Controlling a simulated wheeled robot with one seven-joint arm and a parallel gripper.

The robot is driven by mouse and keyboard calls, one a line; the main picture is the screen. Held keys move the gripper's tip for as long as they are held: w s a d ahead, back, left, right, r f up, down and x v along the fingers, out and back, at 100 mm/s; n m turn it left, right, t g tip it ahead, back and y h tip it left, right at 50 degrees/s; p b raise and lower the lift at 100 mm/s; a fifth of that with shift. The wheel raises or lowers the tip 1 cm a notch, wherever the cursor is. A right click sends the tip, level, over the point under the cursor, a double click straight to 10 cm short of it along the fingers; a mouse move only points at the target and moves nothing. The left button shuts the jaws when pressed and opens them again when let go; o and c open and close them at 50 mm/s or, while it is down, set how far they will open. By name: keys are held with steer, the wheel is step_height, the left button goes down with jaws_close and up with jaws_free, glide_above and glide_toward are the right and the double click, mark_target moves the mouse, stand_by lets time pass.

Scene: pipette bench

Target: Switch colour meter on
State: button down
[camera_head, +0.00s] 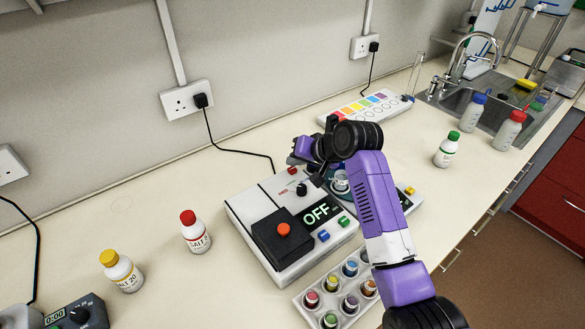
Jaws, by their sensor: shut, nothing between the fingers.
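A white box-shaped meter (250,212) stands on the bench in the middle of the head view. Its display (318,213) reads "OFF". A black block with an orange-red button (283,229) is on its front left. A red button (292,171) and a black knob (301,189) show near its back edge. My gripper (317,179) is shut and empty, above the meter's back right part. My wrist partly hides it, and I cannot tell whether the fingertips touch anything.
A rack of coloured vials (308,299) stands in front of the meter. A device with a cup (341,181) is partly behind my arm. Red-capped (195,236) and yellow-capped (122,276) bottles stand left. A colour-patch panel (340,112) lies behind. The front-left bench is fairly clear.

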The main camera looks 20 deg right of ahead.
mark_target(295, 170)
steer(key=shift+f, duration=0.55)
stand_by(0.7)
steer(key=shift+r, duration=0.1)
steer(key=shift+r+p, duration=0.85)
steer(key=shift+r, duration=0.15)
step_height(295, 170, up, 6)
steer(key=p, duration=0.5)
